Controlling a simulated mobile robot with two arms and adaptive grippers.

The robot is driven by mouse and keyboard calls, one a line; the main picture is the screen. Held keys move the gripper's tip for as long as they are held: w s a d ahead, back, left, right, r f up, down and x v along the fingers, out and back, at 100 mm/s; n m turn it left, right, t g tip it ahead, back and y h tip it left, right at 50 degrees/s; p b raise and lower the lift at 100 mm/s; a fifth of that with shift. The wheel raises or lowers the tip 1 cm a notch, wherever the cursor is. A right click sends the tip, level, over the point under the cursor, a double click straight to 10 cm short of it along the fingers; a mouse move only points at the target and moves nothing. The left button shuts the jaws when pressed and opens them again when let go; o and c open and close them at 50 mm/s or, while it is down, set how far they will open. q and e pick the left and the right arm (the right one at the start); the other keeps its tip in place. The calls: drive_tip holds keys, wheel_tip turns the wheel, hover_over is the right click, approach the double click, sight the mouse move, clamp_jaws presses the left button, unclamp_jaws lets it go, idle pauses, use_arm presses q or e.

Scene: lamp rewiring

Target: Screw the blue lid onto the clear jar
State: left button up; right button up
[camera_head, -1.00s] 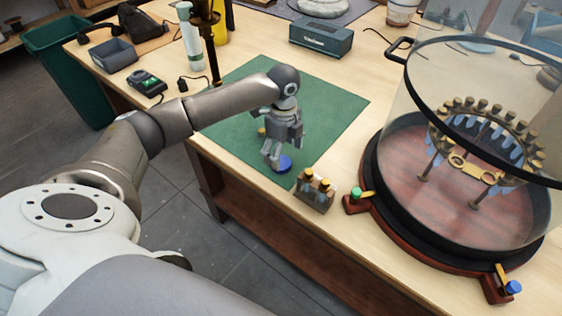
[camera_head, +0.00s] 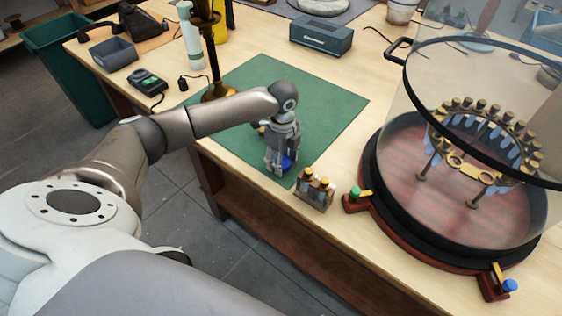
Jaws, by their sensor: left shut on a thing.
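The blue lid (camera_head: 287,163) is near the front corner of the green mat, mostly covered by my gripper. My left gripper (camera_head: 280,168) points down over it with its fingers closed around it. I cannot tell whether the lid is clear of the mat. I cannot make out the clear jar; it may be hidden behind my gripper or arm. My right gripper is out of view.
A small rack of vials (camera_head: 314,189) stands right of my gripper. A large glass-domed apparatus (camera_head: 400,215) fills the right side. A brass lamp stand (camera_head: 213,60) rises behind my arm. The green mat (camera_head: 335,100) has clear room at the back right.

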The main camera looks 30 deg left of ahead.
use_arm(q)
drive_tip(key=shift+r, duration=0.1)
drive_tip(key=shift+r+b, duration=0.35)
drive_tip(key=shift+r, duration=0.2)
drive_tip(key=s+d+r+b, duration=0.2)
drive_tip(key=s+d+r, duration=0.3)
drive_tip(key=s+r, duration=0.6)
drive_tip(key=shift+s+r, duration=0.4)
drive_tip(key=shift+s, duration=0.65)
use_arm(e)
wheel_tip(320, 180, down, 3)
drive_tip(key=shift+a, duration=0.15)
use_arm(q)
drive_tip(key=s+d+n, duration=0.1)
drive_tip(key=d+n, duration=0.7)
drive_tip(key=n, duration=1.1)
drive_tip(key=shift+s+f, duration=0.35)
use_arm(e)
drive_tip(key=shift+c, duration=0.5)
